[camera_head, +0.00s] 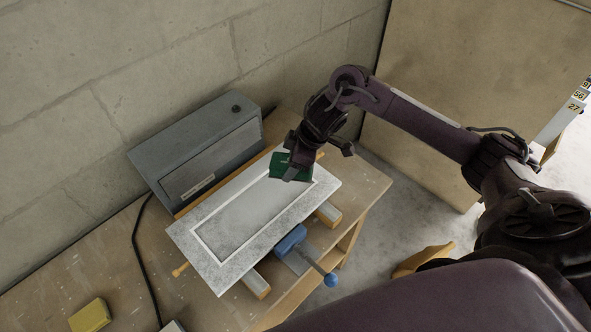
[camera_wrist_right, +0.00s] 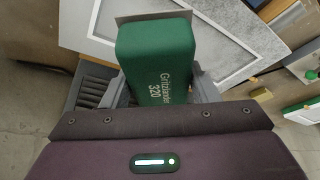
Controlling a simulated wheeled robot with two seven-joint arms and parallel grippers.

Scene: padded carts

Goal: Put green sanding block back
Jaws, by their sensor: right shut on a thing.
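The green sanding block (camera_head: 290,168) is in my right gripper (camera_head: 298,160), over the far right corner of the grey-white panel. In the right wrist view the green block (camera_wrist_right: 157,62) fills the space between the fingers of my right gripper (camera_wrist_right: 160,92), with the print "Gritzleifer 320" on it. A thin grey sheet edge shows at its far end. I cannot tell whether the block touches the panel (camera_head: 185,236). My left gripper is not in view.
The panel lies on wooden supports on a workbench (camera_head: 60,270). A blue clamp (camera_head: 290,240) with a ball-ended handle sits at the panel's front edge. A grey metal box (camera_head: 200,150) stands behind. A yellow block (camera_head: 90,315) lies at the near left; a black cable crosses the bench.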

